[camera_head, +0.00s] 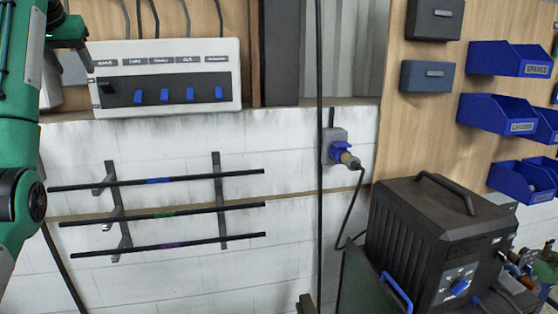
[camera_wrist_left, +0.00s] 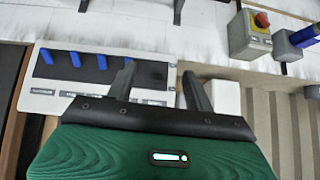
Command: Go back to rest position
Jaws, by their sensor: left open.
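My left arm, green with black joints, comes in along the left edge of the head view. Its gripper (camera_head: 84,60) is at the upper left, by the left end of a white switch panel (camera_head: 200,106). In the left wrist view the two dark fingers (camera_wrist_left: 158,85) are spread apart with nothing between them, and the panel (camera_wrist_left: 28,96) appears upside down behind them. The panel has several blue switches (camera_head: 164,96) and a dark one (camera_head: 106,87) at its left end. My right gripper is in neither view.
Below the panel, a wall rack holds three black rods (camera_head: 100,186). A blue plug (camera_head: 342,147) sits in a grey wall socket. A black machine (camera_head: 415,225) stands at the lower right, under blue bins (camera_head: 497,113). A box with a red knob (camera_wrist_left: 262,19) shows in the wrist view.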

